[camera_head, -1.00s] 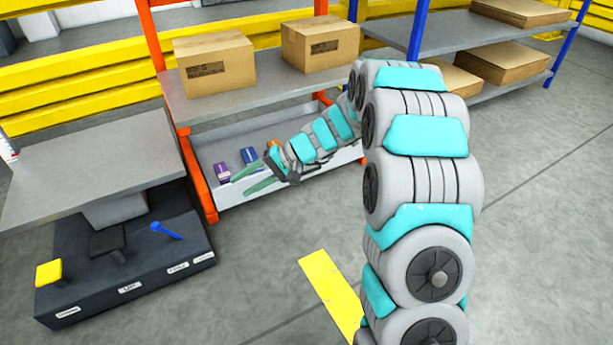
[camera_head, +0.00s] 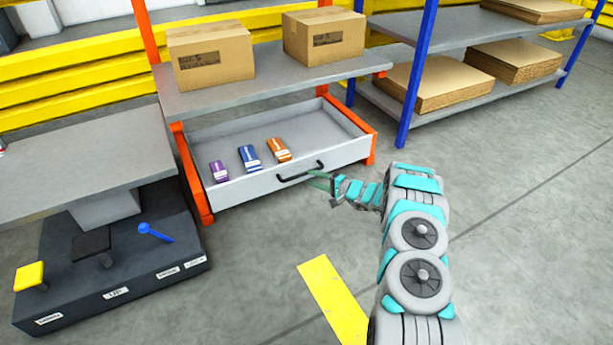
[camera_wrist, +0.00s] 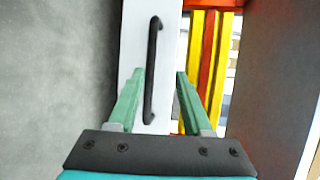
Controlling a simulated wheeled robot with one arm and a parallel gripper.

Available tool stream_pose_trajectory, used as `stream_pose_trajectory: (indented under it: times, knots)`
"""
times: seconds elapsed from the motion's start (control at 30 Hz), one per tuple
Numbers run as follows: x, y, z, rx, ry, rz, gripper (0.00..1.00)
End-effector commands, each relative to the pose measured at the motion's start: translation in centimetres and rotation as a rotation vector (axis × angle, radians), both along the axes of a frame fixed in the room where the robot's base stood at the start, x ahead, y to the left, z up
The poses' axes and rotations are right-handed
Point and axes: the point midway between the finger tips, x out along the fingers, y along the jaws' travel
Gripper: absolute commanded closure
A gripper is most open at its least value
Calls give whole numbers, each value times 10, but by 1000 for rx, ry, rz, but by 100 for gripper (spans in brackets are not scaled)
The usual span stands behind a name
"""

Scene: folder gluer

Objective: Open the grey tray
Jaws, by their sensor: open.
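The grey tray (camera_head: 240,188) is a drawer under the shelf of the orange-post rack, standing pulled out with its inside in view. Its black bar handle (camera_head: 300,172) is on the front face. In the wrist view the handle (camera_wrist: 152,70) runs upright between the two green fingers, a little nearer the left one in the picture. My gripper (camera_head: 318,179) is at the right end of the handle in the head view. It is open, and I see no grip on the handle. Whether a finger touches the handle I cannot tell.
Purple (camera_head: 219,171), blue (camera_head: 249,157) and orange (camera_head: 278,150) packs lie in the tray. Two cardboard boxes (camera_head: 212,60) stand on the shelf above. A dark base with pedals (camera_head: 110,270) is at left. The floor in front is clear.

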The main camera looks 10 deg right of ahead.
Motion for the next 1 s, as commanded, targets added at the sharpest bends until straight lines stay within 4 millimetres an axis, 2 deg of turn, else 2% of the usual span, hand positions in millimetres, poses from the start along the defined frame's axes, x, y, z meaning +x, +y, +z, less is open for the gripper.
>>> stream_pose_trajectory:
  times: [0.07,0.2,0.7,1.0]
  knots:
    - [2,-7,-13,2,-1,-23,50]
    - [6,-9,-19,3,-4,-37,50]
    - [54,33,-30,2,-8,-34,50]
    - [61,40,-31,5,-6,-34,50]
